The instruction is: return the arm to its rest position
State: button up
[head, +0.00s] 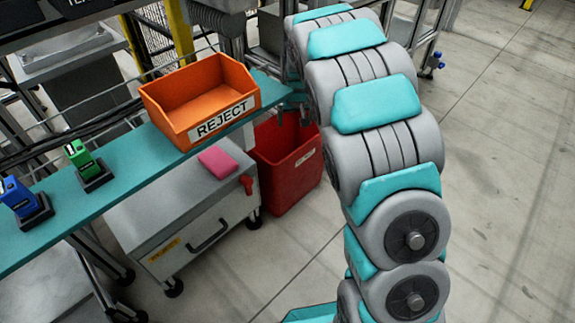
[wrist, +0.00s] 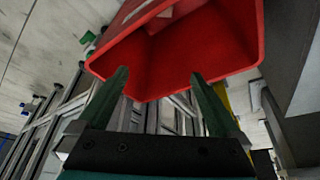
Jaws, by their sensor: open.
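My gripper (wrist: 158,76) shows in the wrist view with its two dark green fingers apart and nothing between them. A red bin (wrist: 205,50) fills the view beyond the fingertips; I cannot tell how far away it is. In the head view my grey and teal arm (head: 375,105) rises along the right of centre and bends over at the top.
An orange REJECT bin (head: 168,113) stands on the teal shelf (head: 135,165). A green item (head: 80,156) and a blue item (head: 17,195) stand in dark holders there. A red bin (head: 268,150) is on the floor beside a grey cabinet (head: 185,230) bearing a pink block (head: 218,160). Floor at right is clear.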

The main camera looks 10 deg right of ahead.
jog(key=shift+v, duration=1.05)
